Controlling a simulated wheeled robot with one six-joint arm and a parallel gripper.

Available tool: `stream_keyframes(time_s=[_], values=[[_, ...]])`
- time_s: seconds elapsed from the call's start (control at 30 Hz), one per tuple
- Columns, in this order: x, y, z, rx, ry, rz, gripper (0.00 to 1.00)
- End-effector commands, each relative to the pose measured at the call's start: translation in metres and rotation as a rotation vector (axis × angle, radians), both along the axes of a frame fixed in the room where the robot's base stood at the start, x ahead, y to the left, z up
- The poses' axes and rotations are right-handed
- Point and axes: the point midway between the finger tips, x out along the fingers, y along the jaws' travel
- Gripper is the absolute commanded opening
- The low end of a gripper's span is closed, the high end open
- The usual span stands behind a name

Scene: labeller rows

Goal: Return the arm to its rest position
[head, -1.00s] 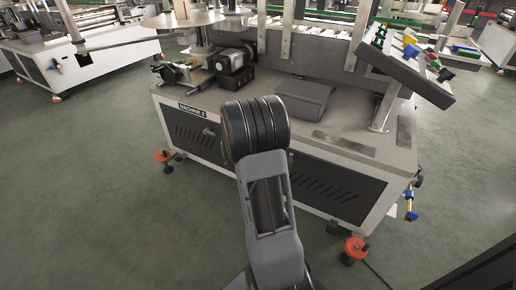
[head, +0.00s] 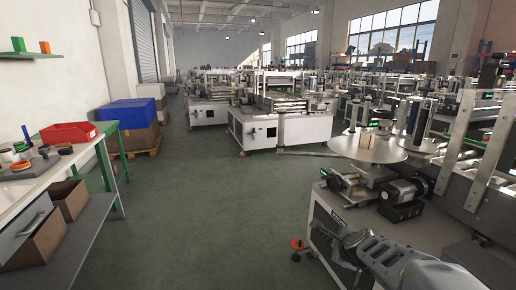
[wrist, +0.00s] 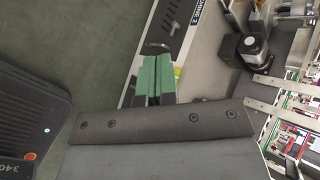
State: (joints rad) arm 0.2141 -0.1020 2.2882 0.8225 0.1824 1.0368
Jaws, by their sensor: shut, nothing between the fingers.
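My gripper (wrist: 152,80) shows in the wrist view as two green fingers closed against each other, with nothing between them. It hangs over the side of a white machine (wrist: 189,20) with a dark vented panel and a name label. In the head view my grey arm (head: 410,265) reaches in at the bottom right, in front of the same machine's worktop. The fingers cannot be made out clearly there.
A workbench (head: 25,192) with a red bin (head: 68,133) stands at the left. Blue crates (head: 130,113) stand behind it. The machine's round discs (head: 367,149) and motor (head: 402,190) are close to my arm. The green floor (head: 200,215) between is clear.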

Motion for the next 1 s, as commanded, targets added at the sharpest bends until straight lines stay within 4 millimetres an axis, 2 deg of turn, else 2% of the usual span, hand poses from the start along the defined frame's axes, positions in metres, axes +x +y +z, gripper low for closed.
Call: stream_keyframes(time_s=[0.03, 0.1, 0.23, 0.4, 0.5, 0.63, 1.0], values=[[-0.017, 0.024, 0.048, -0.122, 0.028, 0.206, 0.0], [-0.043, 0.049, 0.075, -0.307, 0.079, 0.497, 0.0], [-0.095, 0.074, 0.112, -0.612, 0.164, 0.963, 0.0], [-0.147, 0.079, 0.141, -0.897, 0.261, 1.398, 0.0], [-0.166, 0.076, 0.151, -0.996, 0.307, 1.559, 0.0], [-0.179, 0.073, 0.156, -1.066, 0.342, 1.674, 0.0], [-0.183, 0.071, 0.155, -1.086, 0.354, 1.709, 0.0]])
